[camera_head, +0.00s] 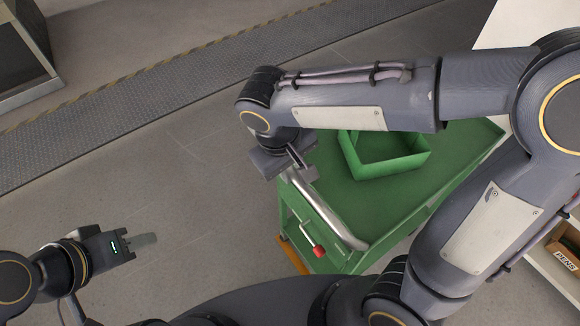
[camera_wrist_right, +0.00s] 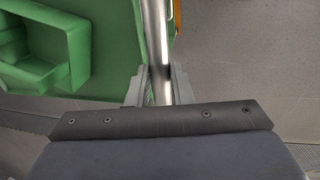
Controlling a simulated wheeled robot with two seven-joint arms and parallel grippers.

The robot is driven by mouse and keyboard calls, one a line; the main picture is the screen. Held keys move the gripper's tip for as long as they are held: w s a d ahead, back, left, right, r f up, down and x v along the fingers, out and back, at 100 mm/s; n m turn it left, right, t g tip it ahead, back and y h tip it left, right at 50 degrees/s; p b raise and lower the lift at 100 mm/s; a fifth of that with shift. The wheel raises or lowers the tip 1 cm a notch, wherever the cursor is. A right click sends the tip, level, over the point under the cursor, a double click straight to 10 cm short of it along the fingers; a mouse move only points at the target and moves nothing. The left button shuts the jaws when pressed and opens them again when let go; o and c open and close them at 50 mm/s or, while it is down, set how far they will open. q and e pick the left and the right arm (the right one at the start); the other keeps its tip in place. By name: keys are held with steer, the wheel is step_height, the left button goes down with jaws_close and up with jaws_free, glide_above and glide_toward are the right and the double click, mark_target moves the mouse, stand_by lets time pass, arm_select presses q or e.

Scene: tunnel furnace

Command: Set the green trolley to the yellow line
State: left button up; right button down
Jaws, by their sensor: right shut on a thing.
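The green trolley (camera_head: 450,190) stands below my right arm in the head view. Its silver handle bar (camera_head: 325,210) runs along its near-left end, with a red knob (camera_head: 319,251) below. My right gripper (camera_head: 300,168) is shut on the far end of this bar. The right wrist view shows the bar (camera_wrist_right: 155,40) between the fingers (camera_wrist_right: 160,88). A yellow-and-black line (camera_head: 150,68) edges the metal floor strip across the upper left, apart from the trolley. My left gripper (camera_head: 146,239) hangs over bare floor, touching nothing; its finger gap is not clear.
An open green box (camera_head: 385,165) sits on the trolley top. An orange-yellow strip (camera_head: 293,254) shows low beside the trolley. A shelf with a box marked PENS (camera_head: 565,258) is at the right. A dark cabinet (camera_head: 22,62) stands upper left. Floor left of the trolley is clear.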

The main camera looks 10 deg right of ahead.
stand_by(0.3)
steer(key=c, duration=1.3)
jaws_free()
steer(key=shift+r, duration=0.1)
step_height(320, 180, up, 8)
steer(key=a, duration=0.1)
steer(key=shift+s+a+f+p, duration=0.15)
steer(key=shift+s+f+p, duration=0.1)
steer(key=shift+s+p, duration=0.1)
